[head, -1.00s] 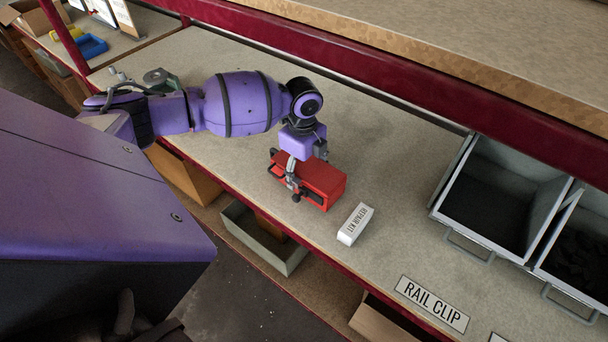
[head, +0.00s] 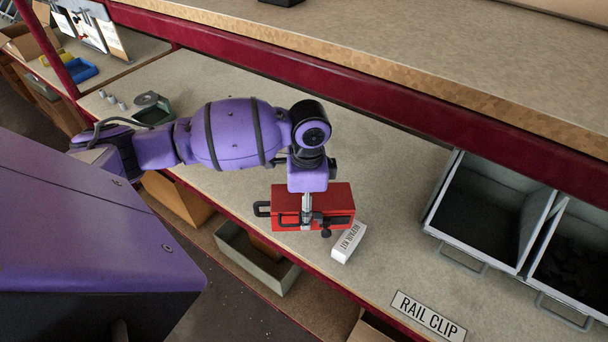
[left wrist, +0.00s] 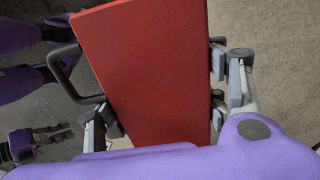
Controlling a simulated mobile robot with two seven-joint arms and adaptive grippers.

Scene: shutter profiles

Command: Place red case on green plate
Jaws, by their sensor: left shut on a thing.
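The red case (head: 338,198) is a box with a dark handle on its left end in the head view. My left gripper (head: 312,220) is shut on it from above, with fingers across its narrow width. In the left wrist view the case's red face (left wrist: 155,75) fills the middle, a finger on each side, the handle at left. The case appears held just above the bench, beside the repair kit box; the exact gap cannot be told. No green plate shows in either view. A dark gripper, seemingly my right one (left wrist: 50,138), shows small at the left wrist view's lower left.
The white repair kit box (head: 349,242) stands close to the case's lower right corner. Grey bins (head: 448,190) stand at right, behind the rail clip label (head: 428,315). A dark red shelf beam (head: 400,125) runs above the bench's back. The bench (head: 385,200) is clear between kit and bins.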

